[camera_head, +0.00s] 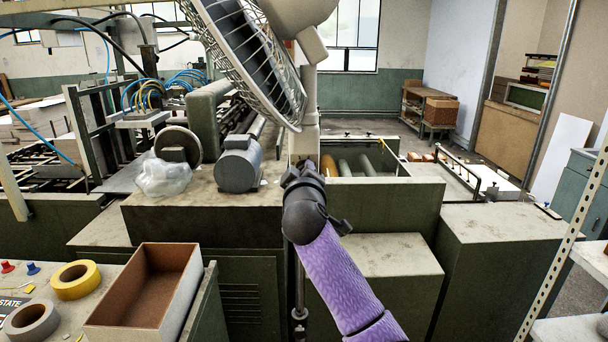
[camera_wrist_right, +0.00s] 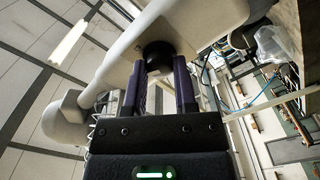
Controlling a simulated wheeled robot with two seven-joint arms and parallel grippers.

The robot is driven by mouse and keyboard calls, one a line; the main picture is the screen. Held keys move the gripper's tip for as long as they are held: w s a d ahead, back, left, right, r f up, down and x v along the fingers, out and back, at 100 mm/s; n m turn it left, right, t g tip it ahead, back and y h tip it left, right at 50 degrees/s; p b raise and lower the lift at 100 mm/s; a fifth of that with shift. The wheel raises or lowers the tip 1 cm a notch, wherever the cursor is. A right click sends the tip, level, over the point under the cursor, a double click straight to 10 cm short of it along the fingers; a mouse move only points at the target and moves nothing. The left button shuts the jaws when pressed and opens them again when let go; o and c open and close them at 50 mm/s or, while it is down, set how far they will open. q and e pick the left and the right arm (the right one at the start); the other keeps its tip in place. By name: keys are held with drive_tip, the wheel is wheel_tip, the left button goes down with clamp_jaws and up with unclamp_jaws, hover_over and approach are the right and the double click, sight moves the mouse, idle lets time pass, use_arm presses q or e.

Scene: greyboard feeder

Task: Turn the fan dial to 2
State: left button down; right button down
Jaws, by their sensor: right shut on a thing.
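The fan (camera_head: 247,58) stands at the top of the head view, with a wire cage and a pale post (camera_head: 304,140). In the right wrist view the white fan body (camera_wrist_right: 190,22) fills the top, with a dark round dial (camera_wrist_right: 158,55) on its underside. My right gripper (camera_wrist_right: 160,68) has its two purple fingers shut on the dial, one on each side. Its dark wrist is in front of the fan post in the head view (camera_head: 303,178), where the fingers and dial are hidden. No dial numbers are readable. My left gripper is in neither view.
A grey motor (camera_head: 239,165) and a clear plastic bag (camera_head: 164,176) lie on the machine top to the left. An open box (camera_head: 187,295), a yellow tape roll (camera_head: 76,280) and a grey tape roll (camera_head: 32,320) are at lower left. Green machine housings stand around my right arm.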

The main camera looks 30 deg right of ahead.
drive_tip(key=shift+f, duration=0.1)
drive_tip(key=shift+c, duration=2)
unclamp_jaws()
drive_tip(key=v, duration=1)
